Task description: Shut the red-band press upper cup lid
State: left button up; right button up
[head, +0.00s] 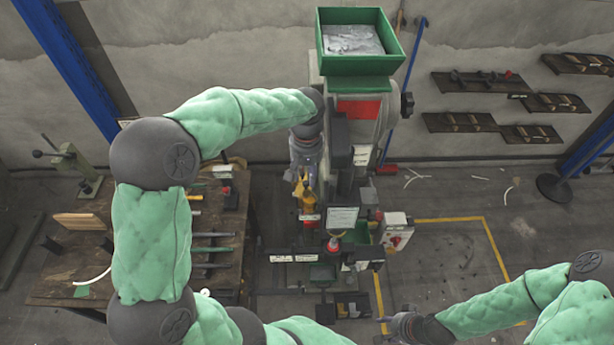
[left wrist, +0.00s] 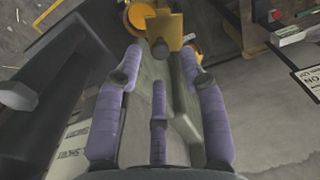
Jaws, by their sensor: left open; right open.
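The press (head: 388,103) with a red band (head: 360,110) stands at the middle back in the head view, a green hopper on its top. Yellow parts (head: 306,192) sit on its left side, below my left gripper (head: 302,172). In the left wrist view my left gripper (left wrist: 161,65) is open, its purple fingers apart with nothing between them. A yellow block (left wrist: 164,27) with a dark round knob lies just beyond the fingertips, with orange-yellow round parts beside it. I cannot tell which part is the upper cup lid. My right gripper (head: 392,322) is open and empty, low at the right.
The green hopper (head: 358,67) holds grey pieces. A wooden bench (head: 75,262) with tools stands at the left, below my left arm. A grey box with a red button (head: 397,235) is right of the press. Wall shelves (head: 480,82) hang at the right. The yellow-marked floor is mostly clear.

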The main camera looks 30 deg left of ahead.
aim_at(303, 187)
pick_arm(q)
jog(key=shift+s+f, duration=0.35)
jog(key=shift+f, duration=0.7)
jog(key=shift+w+f, duration=0.2)
jog(key=shift+w, duration=0.05)
pick_arm(e)
jog(key=shift+s+r, duration=0.1)
jog(key=shift+r, duration=0.1)
pick_arm(q)
jog(key=shift+s, duration=0.1)
jog(key=shift+c, duration=0.3)
pick_arm(e)
jog(key=shift+s, duration=0.1)
pick_arm(q)
jog(key=c, duration=0.5)
grip_shut()
